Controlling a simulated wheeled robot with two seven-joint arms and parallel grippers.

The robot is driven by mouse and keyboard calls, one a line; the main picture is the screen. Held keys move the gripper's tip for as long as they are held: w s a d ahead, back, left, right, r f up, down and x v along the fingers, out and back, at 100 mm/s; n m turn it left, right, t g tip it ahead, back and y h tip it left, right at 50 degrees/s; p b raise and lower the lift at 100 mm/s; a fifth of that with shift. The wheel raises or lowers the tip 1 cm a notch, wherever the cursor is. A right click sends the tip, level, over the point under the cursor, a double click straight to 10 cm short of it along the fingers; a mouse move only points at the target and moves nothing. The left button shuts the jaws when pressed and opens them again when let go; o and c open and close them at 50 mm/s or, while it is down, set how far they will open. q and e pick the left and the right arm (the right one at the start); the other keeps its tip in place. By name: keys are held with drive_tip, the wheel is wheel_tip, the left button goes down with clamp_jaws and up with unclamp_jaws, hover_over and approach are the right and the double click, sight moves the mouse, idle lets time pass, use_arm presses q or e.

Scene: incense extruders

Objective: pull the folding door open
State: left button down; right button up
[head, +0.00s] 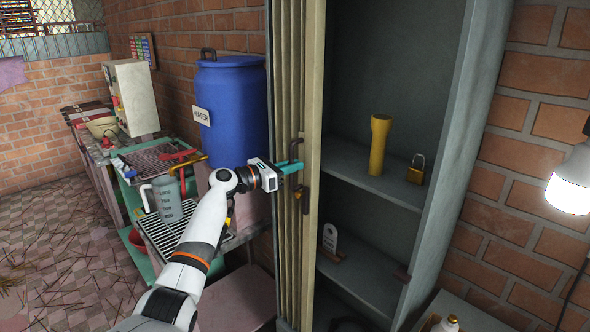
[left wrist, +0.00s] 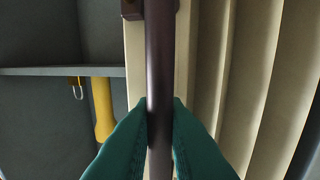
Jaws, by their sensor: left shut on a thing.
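The folding door (head: 284,80) is a cream, pleated panel gathered at the left side of a grey cupboard (head: 392,50). Its dark upright handle (head: 298,155) is on the cream front edge strip. My left gripper (head: 292,167) comes in from the left with its teal fingers at the handle. In the left wrist view the two teal fingers (left wrist: 159,120) are closed on either side of the dark handle bar (left wrist: 159,60), with the pleats (left wrist: 245,80) to the right. The cupboard opening shows to the right of the door. My right gripper is not in view.
Cupboard shelves hold a yellow cylinder (head: 379,145), a brass padlock (head: 416,170) and a grey tag-like piece (head: 330,238). A blue water barrel (head: 232,105) stands left of the door. A lit bulb (head: 570,180) hangs at the right. Tiled floor (head: 70,250) is open at left.

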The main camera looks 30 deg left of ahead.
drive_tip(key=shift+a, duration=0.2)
use_arm(q)
drive_tip(key=shift+d+f, duration=0.1)
drive_tip(key=c, duration=1.5)
unclamp_jaws()
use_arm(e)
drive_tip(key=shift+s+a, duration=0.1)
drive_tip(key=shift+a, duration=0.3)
